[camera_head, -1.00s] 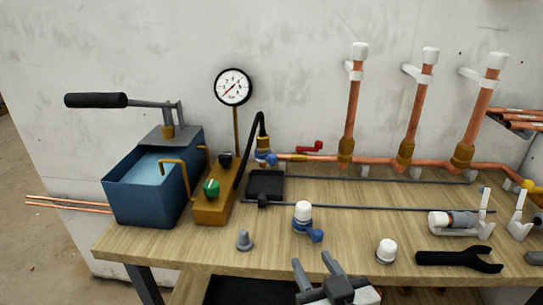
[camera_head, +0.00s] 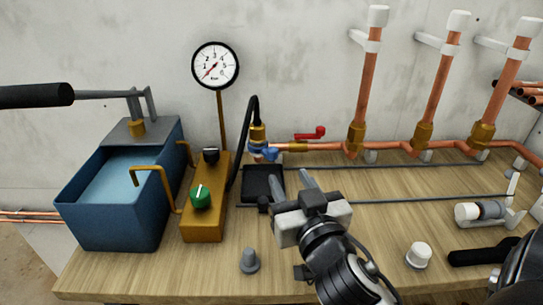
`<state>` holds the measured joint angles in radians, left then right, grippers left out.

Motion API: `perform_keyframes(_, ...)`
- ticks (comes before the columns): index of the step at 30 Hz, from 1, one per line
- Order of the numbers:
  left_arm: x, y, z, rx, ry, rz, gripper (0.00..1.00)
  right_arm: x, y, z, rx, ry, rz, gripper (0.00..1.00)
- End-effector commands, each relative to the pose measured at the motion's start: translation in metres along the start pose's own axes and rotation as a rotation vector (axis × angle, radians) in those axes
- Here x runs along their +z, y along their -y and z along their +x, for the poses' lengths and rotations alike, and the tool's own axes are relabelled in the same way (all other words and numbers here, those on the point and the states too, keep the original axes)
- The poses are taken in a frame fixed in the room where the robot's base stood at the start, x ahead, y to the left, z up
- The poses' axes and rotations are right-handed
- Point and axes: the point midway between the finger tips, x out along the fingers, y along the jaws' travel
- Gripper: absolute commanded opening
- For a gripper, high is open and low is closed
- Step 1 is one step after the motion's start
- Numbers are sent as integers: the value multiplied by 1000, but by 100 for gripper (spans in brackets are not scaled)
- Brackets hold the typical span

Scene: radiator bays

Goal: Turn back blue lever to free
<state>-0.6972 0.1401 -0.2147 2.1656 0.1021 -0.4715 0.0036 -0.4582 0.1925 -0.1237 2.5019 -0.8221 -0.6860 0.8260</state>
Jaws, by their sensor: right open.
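The blue lever (camera_head: 271,154) sits at the left end of the copper pipe, below the brass hose coupling (camera_head: 257,133). It shows small, and its exact angle is hard to tell. My right gripper (camera_head: 291,181) is open and empty. Its two fingers point toward the back of the bench, below and slightly right of the blue lever in the picture, with a gap to it. My left gripper is not in view.
A red lever (camera_head: 312,133) is on the pipe right of the blue one. The blue water tank (camera_head: 112,220), green-knobbed brass block (camera_head: 205,215) and pressure gauge (camera_head: 215,65) stand left. A grey plug (camera_head: 249,261) and white cap (camera_head: 418,255) stand on the bench.

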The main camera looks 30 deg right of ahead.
Motion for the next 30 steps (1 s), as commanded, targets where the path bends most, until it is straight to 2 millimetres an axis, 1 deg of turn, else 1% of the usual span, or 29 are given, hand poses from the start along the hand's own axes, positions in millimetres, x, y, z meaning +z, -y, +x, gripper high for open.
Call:
perform_keyframes(1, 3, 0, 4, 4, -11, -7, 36, 2, 0, 9, -4, -9, -4, 41)
perform_keyframes(2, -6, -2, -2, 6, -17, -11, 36, -2, 0, 16, -2, -4, -7, 41)
perform_keyframes(3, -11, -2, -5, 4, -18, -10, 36, -4, 0, 25, -2, -2, -6, 41)
perform_keyframes(6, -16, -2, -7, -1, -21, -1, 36, -3, 0, 47, -1, -1, -7, 41)
perform_keyframes(8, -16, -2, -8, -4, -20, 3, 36, -4, 0, 60, 0, -1, -7, 41)
perform_keyframes(12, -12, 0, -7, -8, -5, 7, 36, -2, 0, 86, 0, 0, -6, 41)
perform_keyframes(15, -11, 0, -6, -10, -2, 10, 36, -1, 0, 99, 0, 1, -4, 41)
perform_keyframes(18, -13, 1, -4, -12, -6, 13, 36, 0, 0, 107, -1, 2, -4, 41)
perform_keyframes(21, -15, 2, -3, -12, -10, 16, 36, 0, 0, 111, -1, 2, -2, 41)
perform_keyframes(29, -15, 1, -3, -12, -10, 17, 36, 1, 0, 112, -1, 3, -2, 41)
perform_keyframes(30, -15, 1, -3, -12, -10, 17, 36, 1, 0, 112, -1, 3, -2, 35)
